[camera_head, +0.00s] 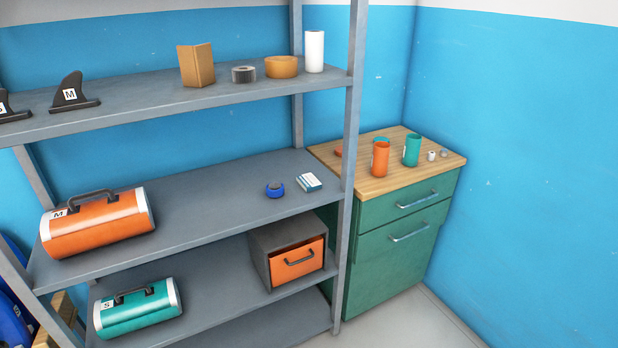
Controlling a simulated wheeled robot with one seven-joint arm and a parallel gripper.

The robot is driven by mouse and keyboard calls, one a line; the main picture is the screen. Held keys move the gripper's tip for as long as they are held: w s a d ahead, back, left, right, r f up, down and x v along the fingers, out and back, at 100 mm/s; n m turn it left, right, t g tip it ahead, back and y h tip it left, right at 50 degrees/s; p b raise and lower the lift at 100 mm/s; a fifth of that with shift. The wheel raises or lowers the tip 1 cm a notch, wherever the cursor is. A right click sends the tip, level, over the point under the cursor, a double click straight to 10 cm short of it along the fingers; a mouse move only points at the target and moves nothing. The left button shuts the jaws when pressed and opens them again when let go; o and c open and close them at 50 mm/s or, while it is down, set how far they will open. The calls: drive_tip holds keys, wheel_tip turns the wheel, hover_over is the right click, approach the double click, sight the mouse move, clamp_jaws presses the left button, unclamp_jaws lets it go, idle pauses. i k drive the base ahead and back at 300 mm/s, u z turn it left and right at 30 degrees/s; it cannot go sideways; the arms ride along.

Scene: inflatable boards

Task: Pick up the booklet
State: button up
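No thing in view is clearly marked as the booklet. A small flat white and blue item (309,182), which may be the booklet, lies on the middle shelf (220,205) near its right end, beside a blue round roll (275,190). A tan folded piece (196,65), also booklet-like, stands upright on the top shelf (140,112). I cannot tell which of the two is the booklet. My gripper is not in view.
The top shelf also holds fins (70,93), a dark tape roll (243,74), a tan ring (281,67) and a white cylinder (314,51). An orange case (98,225) sits left on the middle shelf. A shelf post (351,150) stands right of the white-blue item. A green cabinet (385,260) stands right.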

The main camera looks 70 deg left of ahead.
sight(308, 180)
drive_tip(key=u, duration=2.4)
drive_tip(key=i, duration=1.95)
drive_tip(key=z, duration=0.3)
